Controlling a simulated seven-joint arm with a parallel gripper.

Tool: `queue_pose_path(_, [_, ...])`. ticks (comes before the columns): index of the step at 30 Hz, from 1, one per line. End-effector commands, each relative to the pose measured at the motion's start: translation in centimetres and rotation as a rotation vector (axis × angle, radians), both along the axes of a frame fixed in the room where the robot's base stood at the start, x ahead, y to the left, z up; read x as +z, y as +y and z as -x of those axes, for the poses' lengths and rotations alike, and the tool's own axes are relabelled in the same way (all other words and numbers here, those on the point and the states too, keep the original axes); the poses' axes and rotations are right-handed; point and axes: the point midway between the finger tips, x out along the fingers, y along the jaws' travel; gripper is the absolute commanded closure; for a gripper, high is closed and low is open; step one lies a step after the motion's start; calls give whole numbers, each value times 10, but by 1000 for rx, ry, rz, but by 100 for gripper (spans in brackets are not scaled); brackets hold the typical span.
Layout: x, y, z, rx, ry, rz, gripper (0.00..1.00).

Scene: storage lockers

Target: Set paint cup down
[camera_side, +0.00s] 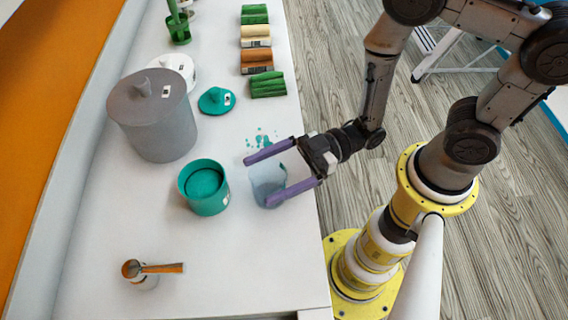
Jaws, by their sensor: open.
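A translucent bluish cup (264,186), which looks like the paint cup, stands upright on the white counter (235,270) near its right edge. My gripper (257,178) has two purple fingers, spread apart, with the cup between them. The cup appears to rest on the counter, and I cannot tell whether either finger touches it. A teal patch shows at the cup's right side. An open teal pot (204,188) stands just left of the cup, with teal inside.
A large grey lidded canister (155,120) stands at the back left. A teal lid (216,101) and teal splashes (260,139) lie behind my gripper. Several coloured rolls (257,61) line the far right edge. The front right counter is clear.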

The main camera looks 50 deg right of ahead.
Motion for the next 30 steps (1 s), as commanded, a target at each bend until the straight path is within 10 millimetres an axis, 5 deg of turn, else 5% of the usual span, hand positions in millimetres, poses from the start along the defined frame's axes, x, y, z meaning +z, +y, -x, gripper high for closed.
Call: queue_pose_path(30, [1,-91,36,-8,1,-1,0])
